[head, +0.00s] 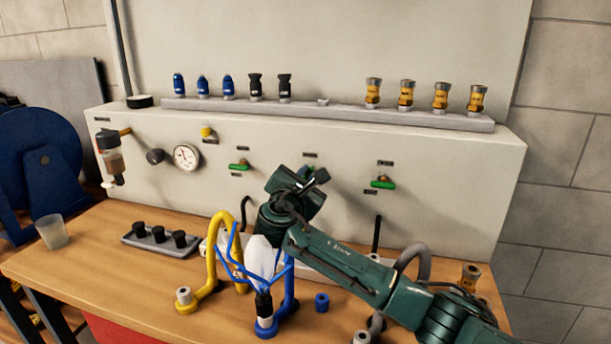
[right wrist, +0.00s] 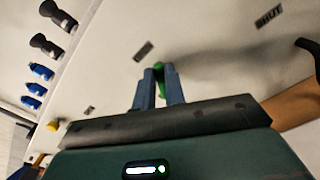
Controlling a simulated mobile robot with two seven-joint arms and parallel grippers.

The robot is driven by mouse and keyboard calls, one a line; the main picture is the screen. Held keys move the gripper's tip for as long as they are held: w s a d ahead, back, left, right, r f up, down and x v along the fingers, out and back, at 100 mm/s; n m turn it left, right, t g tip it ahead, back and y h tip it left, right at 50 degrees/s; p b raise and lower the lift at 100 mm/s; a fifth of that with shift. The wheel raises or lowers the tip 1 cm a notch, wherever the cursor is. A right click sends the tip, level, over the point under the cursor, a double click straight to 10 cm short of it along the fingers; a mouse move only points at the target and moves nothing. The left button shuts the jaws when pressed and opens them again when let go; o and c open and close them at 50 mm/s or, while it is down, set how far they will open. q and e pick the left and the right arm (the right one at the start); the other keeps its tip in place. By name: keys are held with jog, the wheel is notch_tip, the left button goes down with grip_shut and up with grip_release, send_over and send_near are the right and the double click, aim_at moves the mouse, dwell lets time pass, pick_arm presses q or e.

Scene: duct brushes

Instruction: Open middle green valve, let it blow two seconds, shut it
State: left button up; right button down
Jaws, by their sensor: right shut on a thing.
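The panel has a row of green-handled valves. The left green valve (head: 239,165) and the right green valve (head: 382,183) show their handles lying roughly level. The middle valve is hidden behind my right gripper (head: 318,180) in the head view. In the right wrist view, the middle valve's green handle (right wrist: 161,82) shows between the two fingers of my right gripper (right wrist: 159,88), which is shut on it. How far the handle is turned cannot be told. A "SHUT" label (right wrist: 268,16) is on the panel near it. My left gripper is out of view.
A pressure gauge (head: 187,156) sits on the panel's left. Blue, black and brass fittings stand on the ledge (head: 330,112) above.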

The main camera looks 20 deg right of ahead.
jog(key=shift+f+m, duration=0.15)
jog(key=shift+m, duration=0.25)
jog(key=c, duration=1.5)
grip_release()
jog(key=shift+o, duration=0.2)
jog(key=v, duration=1.3)
jog(key=shift+b, duration=0.3)
jog(key=shift+s+a, duration=0.1)
